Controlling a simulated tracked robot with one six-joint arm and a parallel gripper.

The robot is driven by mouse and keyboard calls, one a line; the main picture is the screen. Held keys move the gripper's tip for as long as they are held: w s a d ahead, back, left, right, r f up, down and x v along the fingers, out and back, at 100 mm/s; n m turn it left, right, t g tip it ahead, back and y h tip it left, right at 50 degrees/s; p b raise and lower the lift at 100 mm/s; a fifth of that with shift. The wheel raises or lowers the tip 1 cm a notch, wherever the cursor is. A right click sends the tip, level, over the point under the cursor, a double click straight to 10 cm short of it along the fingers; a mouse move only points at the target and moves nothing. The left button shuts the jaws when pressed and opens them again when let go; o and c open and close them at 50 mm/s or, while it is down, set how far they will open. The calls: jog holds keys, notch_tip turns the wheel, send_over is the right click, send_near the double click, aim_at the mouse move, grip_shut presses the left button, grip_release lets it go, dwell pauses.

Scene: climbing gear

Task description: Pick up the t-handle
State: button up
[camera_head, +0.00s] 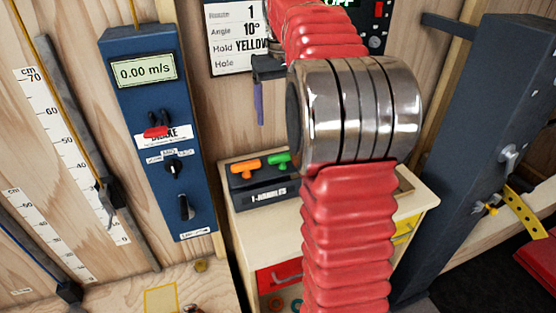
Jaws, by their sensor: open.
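An orange t-handle (245,168) and a green t-handle (279,160) sit side by side in a dark holder labelled T-HANDLES (262,196). The holder stands on a pale wooden cabinet (243,235). My gripper (261,95) is partly hidden behind my arm's metal joint. One purple finger hangs down above the t-handles, apart from them; the other finger is hidden. The gripper is open, and I see nothing held in its visible part.
A blue panel (150,75) with a speed display, a red brake handle (156,132) and knobs is on the left. A white sign (232,55) reads YELLOW behind the gripper. A dark post (480,130) stands at right. The cabinet's right side is partly hidden by my arm.

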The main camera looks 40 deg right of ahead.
jog(key=shift+d, duration=0.25)
jog(key=shift+f, duration=0.1)
send_over(282, 154)
notch_tip(282, 154, down, 8)
jog(key=shift+s+a+f, duration=0.1)
jog(key=shift+a, duration=0.05)
jog(key=shift+f, duration=0.2)
dwell(0.4)
jog(key=shift+f, duration=2.6)
jog(key=shift+c, duration=0.3)
